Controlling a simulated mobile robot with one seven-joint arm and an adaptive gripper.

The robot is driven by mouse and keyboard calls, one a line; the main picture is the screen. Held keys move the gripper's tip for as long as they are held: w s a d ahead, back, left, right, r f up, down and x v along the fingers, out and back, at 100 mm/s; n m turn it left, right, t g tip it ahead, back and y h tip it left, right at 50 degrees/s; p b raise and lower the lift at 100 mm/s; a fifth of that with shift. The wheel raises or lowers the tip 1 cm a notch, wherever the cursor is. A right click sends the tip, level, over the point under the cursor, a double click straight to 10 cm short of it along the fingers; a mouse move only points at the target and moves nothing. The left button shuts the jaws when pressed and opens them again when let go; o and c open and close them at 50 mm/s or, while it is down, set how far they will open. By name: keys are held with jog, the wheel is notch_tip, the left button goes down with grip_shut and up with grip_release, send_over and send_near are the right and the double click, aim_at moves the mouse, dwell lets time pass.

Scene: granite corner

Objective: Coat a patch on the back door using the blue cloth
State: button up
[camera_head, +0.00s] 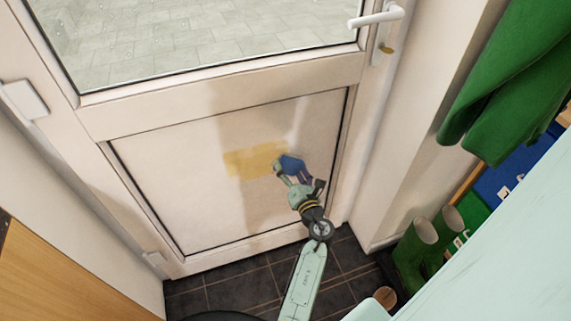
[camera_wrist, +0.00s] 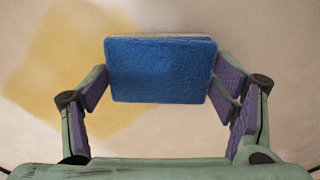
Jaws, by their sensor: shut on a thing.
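The back door (camera_head: 180,184) is cream, with a glass pane above and a solid lower panel. A yellow coated area (camera_head: 250,161) lies on the lower panel; in the wrist view it (camera_wrist: 62,75) spreads left of and behind the cloth. My gripper (camera_head: 292,178) is at the lower panel, at the right edge of the yellow area. It is shut on the blue cloth (camera_wrist: 160,70), a folded block held between its two fingers. The cloth (camera_head: 292,165) also shows in the head view, at or very close to the panel; I cannot tell whether it touches.
A white door handle (camera_head: 376,16) is at the upper right. Green cloth (camera_head: 515,75) hangs on the right, above green boots (camera_head: 428,246). A pale green surface (camera_head: 500,255) fills the lower right. Dark tiles (camera_head: 235,291) cover the floor before the door.

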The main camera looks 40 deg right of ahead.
aim_at(290, 162)
jog(key=shift+r+p, duration=1.65)
jog(key=shift+r, duration=0.05)
jog(key=shift+w+a+f+p, duration=0.1)
jog(key=shift+w+a+p, duration=0.25)
jog(key=shift+a, duration=1.25)
jog(key=shift+w+a+p, duration=0.15)
jog(key=shift+w+a, duration=0.4)
jog(key=shift+a, duration=1)
jog(key=shift+w+a+f+p, duration=0.1)
jog(key=shift+w+a+p, duration=0.25)
jog(key=shift+a, duration=1.25)
jog(key=shift+w+a+r, duration=0.1)
jog(key=shift+w+a, duration=0.35)
jog(key=shift+a, duration=1)
jog(key=shift+w+a+f, duration=0.1)
jog(key=shift+w+a, duration=0.4)
jog(key=shift+a, duration=0.95)
jog(key=shift+w+a+r, duration=0.1)
jog(key=shift+w+a, duration=0.35)
jog(key=shift+a, duration=1)
jog(key=shift+a+r+p, duration=0.15)
jog(key=shift+r+p, duration=0.65)
jog(key=shift+r, duration=0.35)
jog(key=shift+s+r, duration=0.1)
jog(key=shift+r, duration=0.25)
